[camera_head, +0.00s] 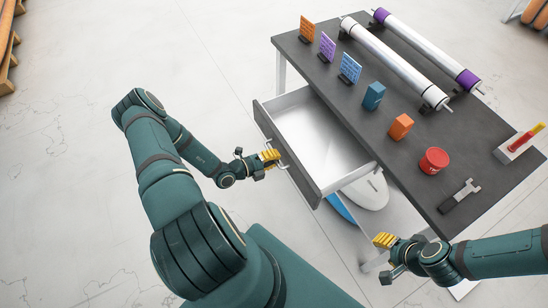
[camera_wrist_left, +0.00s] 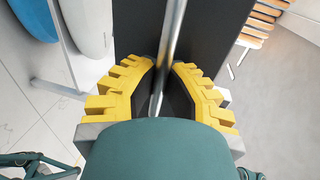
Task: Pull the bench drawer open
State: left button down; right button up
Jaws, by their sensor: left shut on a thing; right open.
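The bench drawer (camera_head: 325,132) stands pulled out from under the dark bench top (camera_head: 395,90), and its empty white inside shows. Its dark front panel (camera_head: 285,150) faces my left arm. My left gripper (camera_head: 270,156) is at the middle of that panel, shut on the drawer's metal bar handle (camera_wrist_left: 171,40). In the left wrist view the bar runs between the yellow fingers (camera_wrist_left: 160,90). My right gripper (camera_head: 384,241) is open and empty, off the near side of the bench and below the level of its top.
A white and blue board (camera_head: 366,191) lies below the drawer. Floor left of the drawer is clear.

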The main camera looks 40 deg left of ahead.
pick_arm(q)
jog(key=shift+w, duration=0.1)
jog(key=c, duration=1)
grip_release()
jog(key=v, duration=1.2)
jog(key=shift+f, duration=0.1)
